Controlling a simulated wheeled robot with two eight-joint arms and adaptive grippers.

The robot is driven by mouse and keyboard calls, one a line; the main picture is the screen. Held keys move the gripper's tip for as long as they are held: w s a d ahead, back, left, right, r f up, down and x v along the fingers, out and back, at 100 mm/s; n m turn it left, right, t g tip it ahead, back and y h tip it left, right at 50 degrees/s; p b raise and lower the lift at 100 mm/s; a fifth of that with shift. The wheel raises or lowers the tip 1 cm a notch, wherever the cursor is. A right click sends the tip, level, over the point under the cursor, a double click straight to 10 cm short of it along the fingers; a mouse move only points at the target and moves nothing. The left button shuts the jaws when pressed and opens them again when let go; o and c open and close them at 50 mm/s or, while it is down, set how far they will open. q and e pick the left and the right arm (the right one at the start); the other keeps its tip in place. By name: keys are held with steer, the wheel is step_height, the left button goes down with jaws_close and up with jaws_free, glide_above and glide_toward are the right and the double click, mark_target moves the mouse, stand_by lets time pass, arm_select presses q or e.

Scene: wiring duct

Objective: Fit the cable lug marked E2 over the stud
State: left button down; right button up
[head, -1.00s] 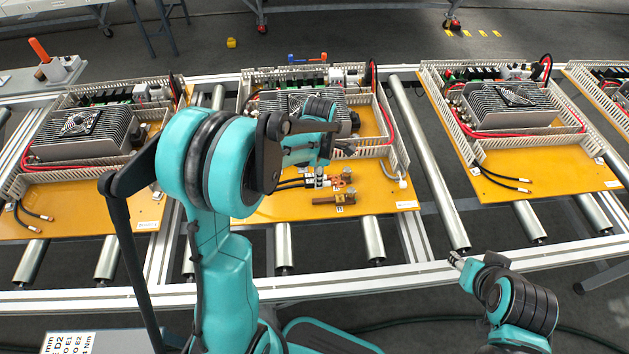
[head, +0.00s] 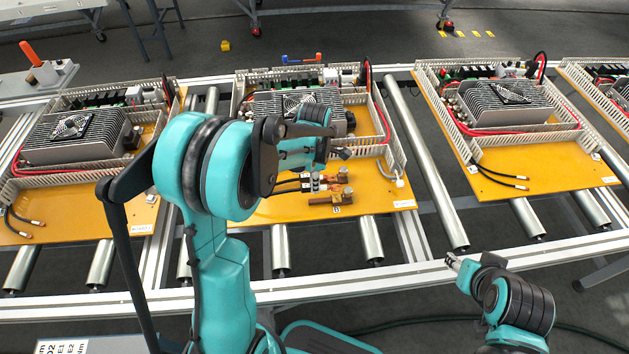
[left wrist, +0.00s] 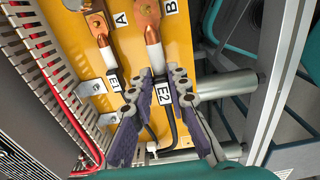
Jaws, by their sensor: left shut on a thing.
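The E2 cable (left wrist: 168,128) is black with a white E2 tag (left wrist: 161,95), a white sleeve (left wrist: 153,60) and a copper lug (left wrist: 152,34). My left gripper (left wrist: 159,74) is shut on it just behind the sleeve; it also shows over the board in the head view (head: 316,182). The lug points to the copper terminal marked B (left wrist: 146,8), at the top edge of the left wrist view. I cannot tell whether the lug's eye is around the stud. My right gripper (head: 452,261) is in front of the rail, with its jaws too small to judge.
The E1 cable's lug (left wrist: 101,40) lies beside, near the terminal marked A (left wrist: 93,6). A slotted duct wall (left wrist: 50,72) and a red cable (left wrist: 58,105) run along the left. In the head view, similar boards (head: 545,190) sit on the roller conveyor on both sides.

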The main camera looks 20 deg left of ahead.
arm_select(q)
steer(key=shift+f+b, duration=1.25)
steer(key=shift+f, duration=0.6)
steer(key=shift+f+b, duration=0.85)
steer(key=shift+f, duration=0.1)
stand_by(1.0)
steer(key=c, duration=1.4)
jaws_free()
steer(key=shift+o, duration=0.2)
steer(key=shift+r, duration=0.1)
step_height(320, 180, up, 12)
steer(key=shift+f, duration=0.1)
step_height(320, 180, up, 6)
steer(key=p, duration=0.5)
